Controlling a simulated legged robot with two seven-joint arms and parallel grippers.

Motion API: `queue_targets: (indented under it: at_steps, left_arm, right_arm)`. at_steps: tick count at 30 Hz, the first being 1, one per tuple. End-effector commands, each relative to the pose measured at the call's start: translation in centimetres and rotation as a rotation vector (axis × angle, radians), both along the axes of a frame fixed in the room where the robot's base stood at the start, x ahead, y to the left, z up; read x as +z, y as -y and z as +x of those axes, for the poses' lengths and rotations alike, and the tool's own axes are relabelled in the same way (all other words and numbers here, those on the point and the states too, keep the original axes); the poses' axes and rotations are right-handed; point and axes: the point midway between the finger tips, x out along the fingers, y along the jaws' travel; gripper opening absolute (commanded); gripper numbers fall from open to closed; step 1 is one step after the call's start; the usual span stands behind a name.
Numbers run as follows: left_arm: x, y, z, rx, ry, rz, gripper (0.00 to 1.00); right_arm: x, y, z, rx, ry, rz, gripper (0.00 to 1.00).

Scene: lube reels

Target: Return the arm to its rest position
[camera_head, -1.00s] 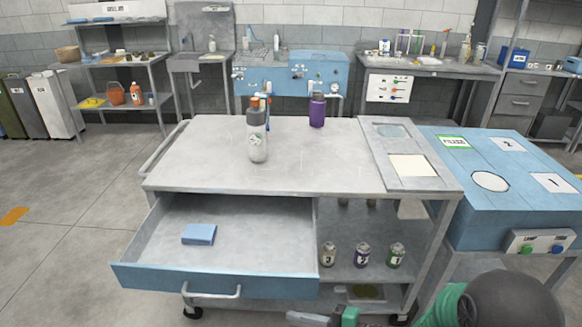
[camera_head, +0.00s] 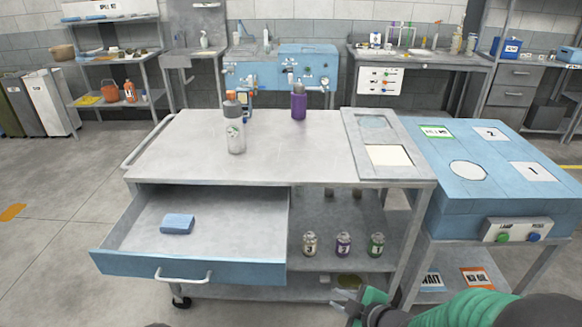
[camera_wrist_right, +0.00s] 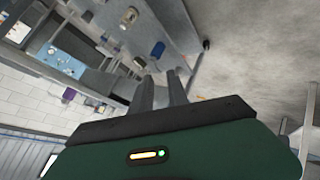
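My right gripper (camera_head: 345,297) is at the bottom of the head view, in front of the cart's lower right side. Its two grey fingers are a little apart with nothing between them. The right wrist view also shows the fingers (camera_wrist_right: 162,88) with a narrow empty gap, tilted against the floor and cart. My green and black right arm comes in from the bottom right. My left gripper is not in the head view; only a small dark shape shows at the bottom edge.
A blue station (camera_head: 470,205) stands at right.

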Motion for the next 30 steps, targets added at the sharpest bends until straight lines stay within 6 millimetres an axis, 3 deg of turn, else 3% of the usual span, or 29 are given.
queue_targets:
  at_steps: [5, 8, 11, 15, 16, 24, 27, 30]
  left_arm:
    - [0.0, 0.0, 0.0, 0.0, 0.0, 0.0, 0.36]
    - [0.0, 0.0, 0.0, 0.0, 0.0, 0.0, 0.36]
    - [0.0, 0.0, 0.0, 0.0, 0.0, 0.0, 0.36]
    - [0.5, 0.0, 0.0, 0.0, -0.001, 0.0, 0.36]
    - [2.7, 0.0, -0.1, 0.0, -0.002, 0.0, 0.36]
    - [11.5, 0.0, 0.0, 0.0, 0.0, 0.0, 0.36]
    - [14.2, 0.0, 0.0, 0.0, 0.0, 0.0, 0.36]
    - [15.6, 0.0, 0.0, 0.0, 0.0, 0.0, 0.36]
  right_arm:
    - [-0.9, 5.6, -2.6, -0.42, -0.231, 0.038, 0.2]
    - [-1.5, 7.7, -6.1, -0.676, -0.39, 0.1, 0.2]
    - [-1.9, 8.4, -10.3, -0.911, -0.556, 0.178, 0.2]
    - [-1.5, 7.2, -16.2, -1.176, -0.786, 0.294, 0.2]
    - [0.6, 7.3, -15.9, -1.168, -0.777, 0.289, 0.2]
    - [9.3, 7.4, -15.8, -1.161, -0.774, 0.281, 0.2]
    - [12.0, 7.4, -15.8, -1.16, -0.773, 0.281, 0.2]
    - [13.4, 7.4, -15.8, -1.159, -0.773, 0.28, 0.2]
